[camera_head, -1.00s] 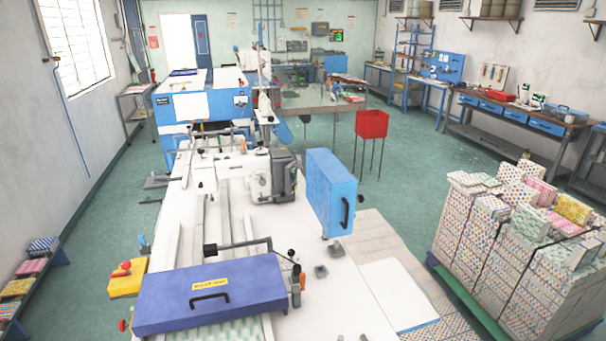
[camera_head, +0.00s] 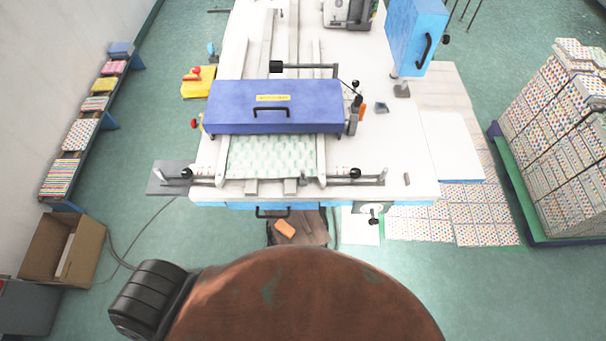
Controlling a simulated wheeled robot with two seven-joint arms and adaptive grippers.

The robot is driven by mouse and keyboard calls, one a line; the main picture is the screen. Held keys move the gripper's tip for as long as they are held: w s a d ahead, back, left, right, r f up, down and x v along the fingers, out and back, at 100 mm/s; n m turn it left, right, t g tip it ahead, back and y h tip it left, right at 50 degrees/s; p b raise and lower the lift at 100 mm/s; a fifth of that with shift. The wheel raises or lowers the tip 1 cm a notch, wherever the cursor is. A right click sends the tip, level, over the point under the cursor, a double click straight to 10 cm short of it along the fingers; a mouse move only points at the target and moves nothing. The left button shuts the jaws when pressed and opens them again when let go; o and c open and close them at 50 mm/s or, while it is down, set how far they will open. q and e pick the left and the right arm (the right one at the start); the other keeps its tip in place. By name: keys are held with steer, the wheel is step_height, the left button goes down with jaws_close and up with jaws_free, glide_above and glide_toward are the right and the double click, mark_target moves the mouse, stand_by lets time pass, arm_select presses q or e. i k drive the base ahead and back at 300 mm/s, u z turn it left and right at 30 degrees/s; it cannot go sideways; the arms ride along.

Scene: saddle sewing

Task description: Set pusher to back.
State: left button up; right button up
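No part in view can be told for certain as the pusher. A purple-blue cover (camera_head: 275,107) with a small black handle and a yellow label lies across the white sewing machine table (camera_head: 405,150). Behind it, a dark bar (camera_head: 310,66) with a black block at its left end runs to a lever (camera_head: 354,88) with black knobs at the right. Green-patterned material (camera_head: 272,157) lies in front of the cover, between rails. A cross rod (camera_head: 330,178) with black knobs runs along the table's front edge. Neither of my grippers is in view.
A blue box (camera_head: 416,38) with a black handle stands at the table's back right. A yellow block (camera_head: 197,84) with a red knob is at the left. A pallet stack (camera_head: 560,140) stands right, a cardboard box (camera_head: 62,248) lower left. Green floor is open left of the table.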

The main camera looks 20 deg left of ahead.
mark_target(303, 180)
steer(key=u, duration=0.65)
steer(key=i, duration=0.15)
steer(key=u, duration=0.05)
